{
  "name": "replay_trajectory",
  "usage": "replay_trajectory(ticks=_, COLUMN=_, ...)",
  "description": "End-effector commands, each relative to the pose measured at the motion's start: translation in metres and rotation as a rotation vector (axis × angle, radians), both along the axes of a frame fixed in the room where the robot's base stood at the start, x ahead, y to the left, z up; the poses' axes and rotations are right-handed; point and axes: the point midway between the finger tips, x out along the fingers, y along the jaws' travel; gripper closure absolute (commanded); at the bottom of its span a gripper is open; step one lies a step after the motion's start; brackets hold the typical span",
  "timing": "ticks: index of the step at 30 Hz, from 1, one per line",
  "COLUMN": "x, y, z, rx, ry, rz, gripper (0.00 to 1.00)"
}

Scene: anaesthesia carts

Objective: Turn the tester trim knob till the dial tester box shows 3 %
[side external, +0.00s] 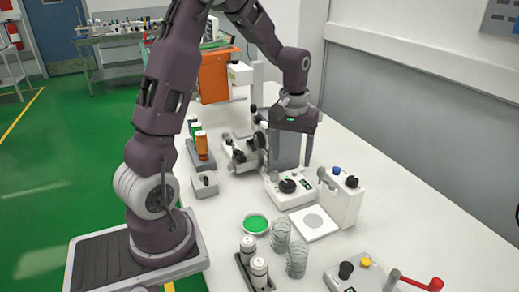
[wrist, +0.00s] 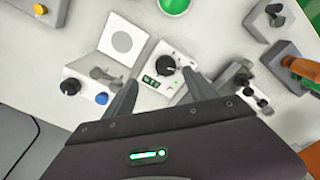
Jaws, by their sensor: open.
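The dial tester box (side external: 291,194) is a white box on the bench. It shows in the wrist view (wrist: 180,53) just past my fingertips. The black tester trim knob (wrist: 168,65) sits on its top, and also shows in the side view (side external: 287,186). A small dark display (wrist: 158,82) with green digits lies beside the knob; I cannot read the digits for certain. My gripper (wrist: 161,77) is open and empty, pointing down. Its fingers are spread to either side of the display end of the box. In the side view my gripper (side external: 289,160) hangs above and behind the box, apart from the knob.
A white unit with a blue knob (side external: 337,171) and black knob stands close right of the box. A white plate with a grey disc (side external: 314,222) lies in front. A green dish (side external: 256,224), clear cups (side external: 297,257) and canisters (side external: 259,272) stand nearer the camera.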

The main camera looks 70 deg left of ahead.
Motion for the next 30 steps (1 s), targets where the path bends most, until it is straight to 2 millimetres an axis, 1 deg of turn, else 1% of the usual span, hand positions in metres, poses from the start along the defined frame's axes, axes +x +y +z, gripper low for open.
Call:
replay_trajectory(ticks=1, x=-0.003, y=-0.007, z=0.011, rx=0.010, ry=-0.016, rz=-0.027, gripper=0.35)
replay_trajectory(ticks=3, x=-0.009, y=-0.018, z=0.025, rx=0.021, ry=-0.036, rz=-0.069, gripper=0.35)
replay_trajectory(ticks=9, x=-0.030, y=-0.048, z=0.062, rx=0.055, ry=-0.096, rz=-0.189, gripper=0.35)
replay_trajectory(ticks=14, x=-0.053, y=-0.071, z=0.087, rx=0.080, ry=-0.145, rz=-0.287, gripper=0.35)
replay_trajectory(ticks=18, x=-0.078, y=-0.092, z=0.106, rx=0.104, ry=-0.195, rz=-0.383, gripper=0.35)
replay_trajectory(ticks=24, x=-0.117, y=-0.117, z=0.124, rx=0.136, ry=-0.268, rz=-0.515, gripper=0.35)
replay_trajectory(ticks=27, x=-0.134, y=-0.126, z=0.128, rx=0.147, ry=-0.296, rz=-0.570, gripper=0.35)
replay_trajectory(ticks=30, x=-0.145, y=-0.132, z=0.130, rx=0.155, ry=-0.317, rz=-0.607, gripper=0.35)
